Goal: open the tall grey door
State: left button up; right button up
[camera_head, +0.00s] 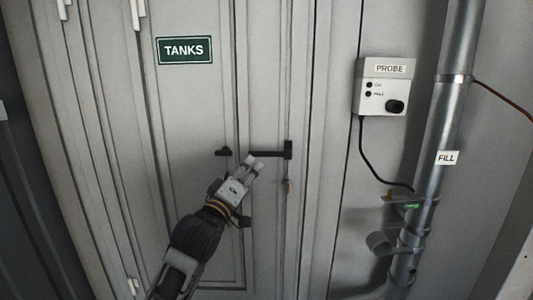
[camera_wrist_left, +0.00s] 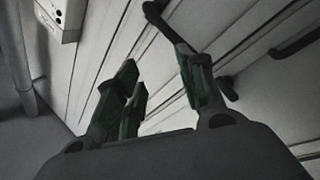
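The tall grey door (camera_head: 185,110) carries a green TANKS sign (camera_head: 185,50) and looks shut in the head view. A dark horizontal handle bar (camera_head: 268,154) sits near its right edge. My left gripper (camera_head: 250,164) is just below this bar, in front of the door. In the left wrist view, my left gripper (camera_wrist_left: 158,75) has its fingers spread, with nothing seen held between them. A dark bar (camera_wrist_left: 164,24) runs close to the right finger; whether they touch I cannot tell. My right gripper is in neither view.
Right of the door, a grey PROBE box (camera_head: 383,87) hangs on the wall with a black cable. A metal pipe (camera_head: 453,105) labelled FILL runs down beside it, with a fitting (camera_head: 379,242) low down. The wall between the door and PROBE box is clear.

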pick_arm(q)
jog(key=shift+w+a+f+n+g+y, duration=0.15)
jog(key=shift+f+n, duration=0.1)
jog(key=shift+n, duration=1)
jog(key=shift+d+f+n+g+y, duration=0.1)
jog(key=shift+f+n, duration=0.2)
jog(key=shift+n, duration=1)
jog(key=shift+w+a+f+n+g+y, duration=0.15)
jog(key=shift+f+n, duration=0.1)
jog(key=shift+n, duration=1)
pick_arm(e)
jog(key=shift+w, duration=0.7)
pick_arm(q)
jog(key=shift+s, duration=0.1)
jog(key=shift+w+d, duration=0.15)
jog(key=shift+w, duration=0.05)
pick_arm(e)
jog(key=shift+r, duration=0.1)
